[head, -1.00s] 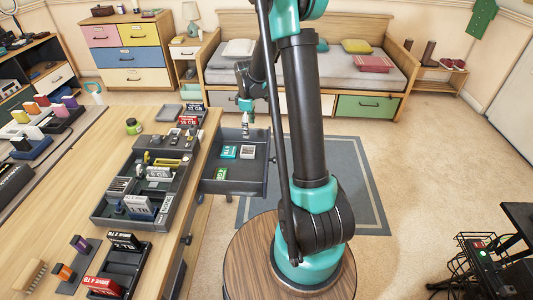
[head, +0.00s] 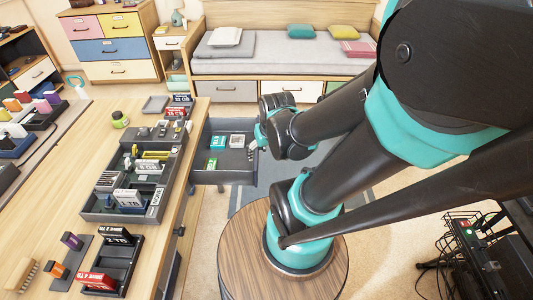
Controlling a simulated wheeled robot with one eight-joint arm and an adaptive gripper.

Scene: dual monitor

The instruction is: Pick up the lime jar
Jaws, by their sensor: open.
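The lime jar (head: 119,120) is a small yellow-green jar with a dark top. It stands on the wooden desk, near its far part, left of the dark organizer trays. My gripper (head: 252,150) is small in the head view, over the right side of the open drawer. It is well to the right of the jar and apart from it. The jaws are open, and no held object shows between them. My wrist partly hides the gripper.
The open grey drawer (head: 209,176) juts from the desk (head: 60,190) and holds several small boxes. A dark organizer (head: 100,214) with drives and small parts lies between the jar and the desk's right edge. Bare desk surrounds the jar's near side.

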